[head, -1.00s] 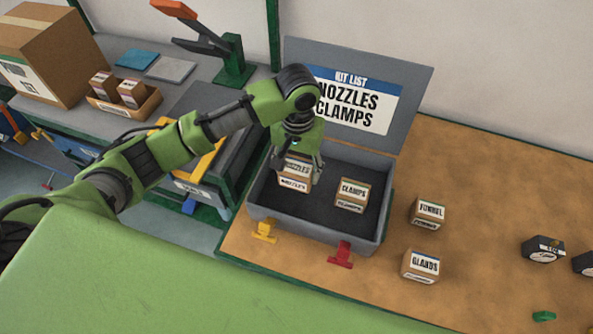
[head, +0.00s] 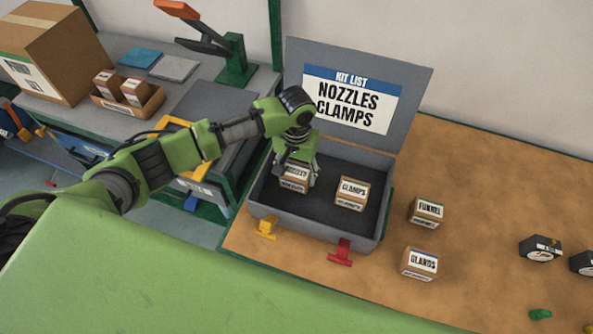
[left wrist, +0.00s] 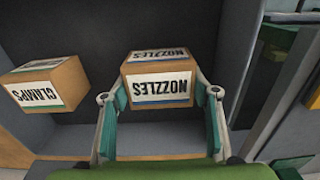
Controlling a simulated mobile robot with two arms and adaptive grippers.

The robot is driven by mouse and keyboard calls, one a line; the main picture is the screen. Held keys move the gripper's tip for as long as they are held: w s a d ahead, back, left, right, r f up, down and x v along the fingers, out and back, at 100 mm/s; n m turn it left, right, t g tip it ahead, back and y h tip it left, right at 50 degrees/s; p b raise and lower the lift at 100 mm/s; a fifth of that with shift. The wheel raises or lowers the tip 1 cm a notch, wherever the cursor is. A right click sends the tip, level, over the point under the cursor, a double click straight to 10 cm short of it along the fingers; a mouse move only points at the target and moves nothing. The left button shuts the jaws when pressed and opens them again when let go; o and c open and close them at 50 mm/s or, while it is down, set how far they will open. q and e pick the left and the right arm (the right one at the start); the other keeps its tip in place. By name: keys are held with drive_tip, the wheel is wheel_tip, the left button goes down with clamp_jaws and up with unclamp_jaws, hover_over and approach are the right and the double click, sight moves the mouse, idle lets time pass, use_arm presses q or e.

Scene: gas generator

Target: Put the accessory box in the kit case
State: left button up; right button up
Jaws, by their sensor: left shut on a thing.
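The accessory box labelled NOZZLES (head: 294,185) is a small brown carton in the left part of the open grey kit case (head: 316,235). My left gripper (head: 298,172) reaches down into the case and is shut on this box. In the left wrist view the two fingers (left wrist: 160,94) are on either side of the NOZZLES box (left wrist: 160,84). A box labelled CLAMPS (head: 351,194) sits in the case to the right, apart from the held box. The NOZZLES box's underside is hidden, so I cannot tell whether it touches the case floor. My right gripper is not in view.
The raised lid (head: 395,75) carries a kit list reading NOZZLES and CLAMPS. Yellow (head: 265,228) and red (head: 340,252) latches are at the case front. FUNNEL (head: 427,212) and GLANDS (head: 420,263) boxes stand right of the case. Free bench lies beyond them.

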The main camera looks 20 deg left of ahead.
sight(297, 170)
use_arm(q)
drive_tip(key=o, duration=1.2)
drive_tip(key=shift+o, duration=0.2)
wheel_tip(297, 170, up, 12)
drive_tip(key=b, duration=0.1)
drive_tip(key=shift+r+b, duration=0.15)
drive_tip(key=shift+b, duration=0.25)
